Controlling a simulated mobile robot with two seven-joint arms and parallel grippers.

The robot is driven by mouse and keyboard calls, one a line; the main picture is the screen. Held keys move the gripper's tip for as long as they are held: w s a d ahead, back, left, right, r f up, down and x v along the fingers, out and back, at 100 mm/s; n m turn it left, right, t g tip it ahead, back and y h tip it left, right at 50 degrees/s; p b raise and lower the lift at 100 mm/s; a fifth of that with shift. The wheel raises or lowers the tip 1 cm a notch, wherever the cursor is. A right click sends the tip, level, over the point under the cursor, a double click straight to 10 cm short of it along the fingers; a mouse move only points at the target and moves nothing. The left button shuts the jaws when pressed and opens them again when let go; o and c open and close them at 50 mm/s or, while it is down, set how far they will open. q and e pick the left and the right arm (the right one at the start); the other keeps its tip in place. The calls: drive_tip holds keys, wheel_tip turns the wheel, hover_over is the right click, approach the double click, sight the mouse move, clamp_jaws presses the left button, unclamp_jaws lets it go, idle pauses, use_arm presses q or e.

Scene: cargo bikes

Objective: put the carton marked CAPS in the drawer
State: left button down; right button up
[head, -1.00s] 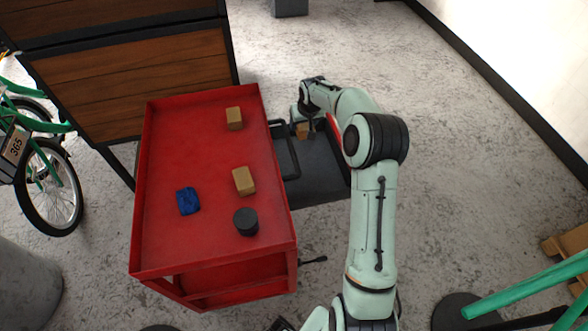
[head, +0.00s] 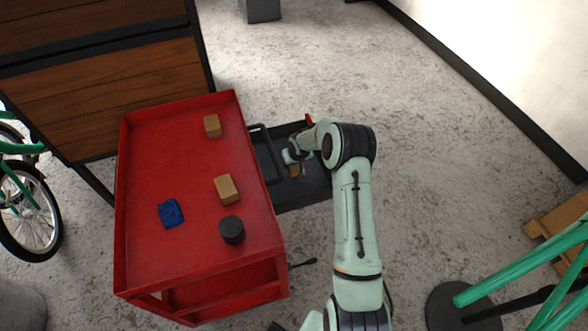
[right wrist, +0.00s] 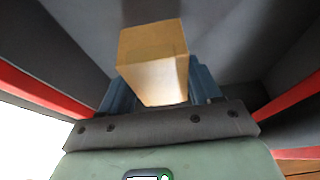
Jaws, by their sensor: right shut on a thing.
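My right gripper (head: 294,160) is shut on a tan carton (head: 295,171), at the open dark drawer (head: 301,194) on the right side of the red cart. In the right wrist view the carton (right wrist: 153,60) sits between the blue-grey fingers, with grey drawer walls (right wrist: 62,50) on both sides. The carton appears to be within the drawer's outline; I cannot tell whether it touches the floor of the drawer. No lettering on it is readable. My left gripper is not in view.
The red cart (head: 190,262) carries two more tan cartons (head: 212,125) (head: 227,189), a blue item (head: 171,213) and a black cylinder (head: 232,230). A wood-panelled box (head: 110,100) stands behind it. The floor to the right is open, with green tubes (head: 530,260) at lower right.

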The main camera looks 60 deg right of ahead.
drive_tip(key=shift+f, duration=2.2)
drive_tip(key=shift+f, duration=0.2)
drive_tip(key=o, duration=1.2)
drive_tip(key=shift+r, duration=0.25)
drive_tip(key=v, duration=1.2)
